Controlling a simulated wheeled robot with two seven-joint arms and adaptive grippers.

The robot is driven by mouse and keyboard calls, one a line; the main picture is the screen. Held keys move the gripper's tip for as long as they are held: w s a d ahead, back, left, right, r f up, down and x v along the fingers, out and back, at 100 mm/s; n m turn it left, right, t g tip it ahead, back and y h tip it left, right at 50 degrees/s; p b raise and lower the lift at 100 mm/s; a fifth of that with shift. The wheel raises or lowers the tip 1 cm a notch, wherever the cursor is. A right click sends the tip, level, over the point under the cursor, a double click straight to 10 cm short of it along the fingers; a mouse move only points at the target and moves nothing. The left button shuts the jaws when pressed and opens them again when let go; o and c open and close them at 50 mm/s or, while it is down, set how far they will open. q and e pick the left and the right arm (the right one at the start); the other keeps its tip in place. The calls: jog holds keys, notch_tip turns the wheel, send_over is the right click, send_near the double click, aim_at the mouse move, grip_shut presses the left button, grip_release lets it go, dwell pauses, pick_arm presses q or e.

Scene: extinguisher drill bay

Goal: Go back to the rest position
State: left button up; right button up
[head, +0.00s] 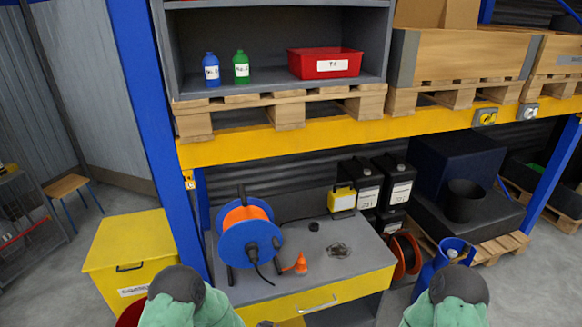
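Two green and dark grey rounded arm links of mine show at the bottom edge of the head view, one left of centre and one at the right. Neither gripper can be made out in this view, so whether they are open or hold anything is not shown. A grey-topped workbench (345,262) with a yellow drawer front stands just beyond my arms.
A yellow bin (130,248) stands left, partly behind my arm link. A blue gas bottle (446,254) stands right of the bench. A yellow beam (330,135) crosses above the bench. A shelf above holds a blue bottle (211,70), a green bottle (241,68) and a red box (325,63).

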pick_arm(q)
jog(key=s+a+f+n+g+h, duration=0.1)
jog(key=s+n+g, duration=0.3)
jog(key=s, duration=0.9)
jog(key=s+a+f+n+g+h, duration=0.2)
jog(key=s+n+g, duration=0.3)
jog(key=s, duration=0.8)
jog(key=shift+s+f+n, duration=0.2)
jog(key=shift+f+n, duration=0.3)
jog(key=shift+n, duration=0.6)
jog(key=shift+d+r, duration=0.1)
jog(key=shift+d, duration=0.3)
